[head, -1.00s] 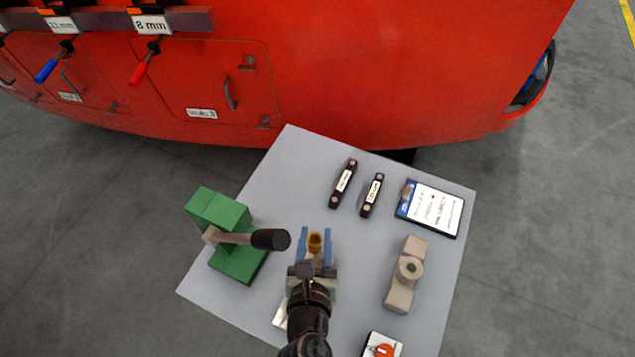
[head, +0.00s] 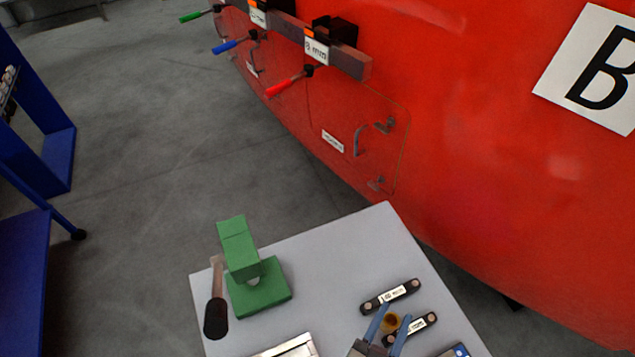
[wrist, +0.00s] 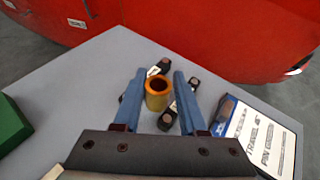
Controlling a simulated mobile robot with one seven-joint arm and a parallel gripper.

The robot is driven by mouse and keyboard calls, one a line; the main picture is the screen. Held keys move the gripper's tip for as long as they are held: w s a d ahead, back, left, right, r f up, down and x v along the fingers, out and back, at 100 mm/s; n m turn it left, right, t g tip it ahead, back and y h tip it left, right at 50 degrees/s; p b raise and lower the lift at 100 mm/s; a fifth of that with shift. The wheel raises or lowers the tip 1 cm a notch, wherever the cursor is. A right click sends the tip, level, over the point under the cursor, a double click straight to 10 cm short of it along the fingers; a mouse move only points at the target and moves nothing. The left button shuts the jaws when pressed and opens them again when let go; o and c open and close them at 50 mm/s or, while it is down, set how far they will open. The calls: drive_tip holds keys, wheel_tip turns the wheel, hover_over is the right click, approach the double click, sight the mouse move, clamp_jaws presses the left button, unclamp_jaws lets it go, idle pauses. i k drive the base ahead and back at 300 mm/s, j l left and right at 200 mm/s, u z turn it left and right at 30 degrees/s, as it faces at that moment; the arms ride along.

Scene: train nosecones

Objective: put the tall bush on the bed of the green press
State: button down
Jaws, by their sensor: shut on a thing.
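The tall bush, a hollow brass-coloured cylinder (wrist: 158,94), is upright between the blue fingers of my gripper (wrist: 158,103). In the head view the bush (head: 390,322) shows between the fingertips of my gripper (head: 393,326), at the lower right. My gripper is shut on it. The green press (head: 240,245) stands on the grey table to the left of my gripper, with a clear gap between them. Its bed (head: 262,297) is the low green block at its foot, and nothing is seen lying on it. A green corner of the press (wrist: 10,125) shows at the wrist view's left edge.
Two black labelled bars (head: 391,296) (head: 411,329) lie near my gripper. A white-labelled card (wrist: 262,140) lies to the right. The grey table (head: 345,240) is bare between press and bars. The red train nose (head: 480,180) rises behind.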

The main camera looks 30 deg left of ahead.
sight(259, 292)
drive_tip(key=i+l+u, duration=0.1)
drive_tip(key=l, duration=0.2)
drive_tip(key=i+l+u, duration=0.1)
drive_tip(key=l, duration=0.25)
drive_tip(key=i+l+u, duration=0.1)
drive_tip(key=i+l, duration=0.15)
drive_tip(key=i+l+u, duration=0.1)
drive_tip(key=l, duration=0.3)
drive_tip(key=u, duration=1.55)
